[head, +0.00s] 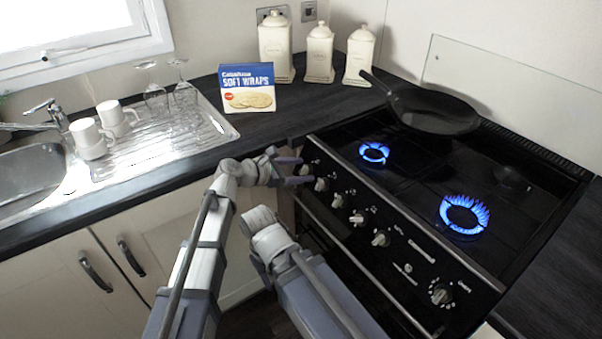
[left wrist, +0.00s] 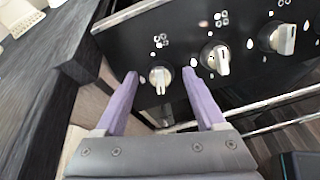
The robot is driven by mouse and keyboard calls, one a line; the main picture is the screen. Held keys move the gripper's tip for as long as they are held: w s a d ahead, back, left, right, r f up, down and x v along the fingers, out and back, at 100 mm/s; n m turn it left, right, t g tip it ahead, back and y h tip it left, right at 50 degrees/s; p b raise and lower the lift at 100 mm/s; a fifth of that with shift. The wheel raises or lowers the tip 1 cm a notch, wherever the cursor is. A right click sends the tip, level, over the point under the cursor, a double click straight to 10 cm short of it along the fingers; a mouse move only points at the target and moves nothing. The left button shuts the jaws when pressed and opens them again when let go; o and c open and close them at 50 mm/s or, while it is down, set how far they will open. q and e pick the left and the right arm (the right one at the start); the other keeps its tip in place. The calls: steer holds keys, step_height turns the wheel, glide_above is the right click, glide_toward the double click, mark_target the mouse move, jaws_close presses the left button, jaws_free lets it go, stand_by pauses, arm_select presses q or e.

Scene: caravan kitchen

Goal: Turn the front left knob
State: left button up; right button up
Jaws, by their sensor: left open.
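The black stove's front panel carries a row of pale knobs. My left gripper (head: 297,171) is at the left end of this row, with its purple fingers pointing at the panel. The leftmost knob (head: 303,170) is between its fingertips. In the left wrist view, the open fingers (left wrist: 159,78) stand on either side of that knob (left wrist: 160,77), with a gap on each side. The second knob (left wrist: 218,58) is just right of the right finger; it also shows in the head view (head: 321,185). I cannot tell from the markings which knob is the front left one. My right gripper is not in view.
Blue flames burn at a left burner (head: 374,152) and a right burner (head: 463,213). A black pan (head: 432,110) sits at the back of the hob. The worktop edge (left wrist: 82,45) is close left of my gripper. A soft wraps box (head: 247,88) stands on the worktop.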

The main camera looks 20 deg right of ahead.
arm_select(q)
steer(key=shift+d+f, duration=0.1)
steer(key=shift+d, duration=0.1)
jaws_close()
stand_by(0.6)
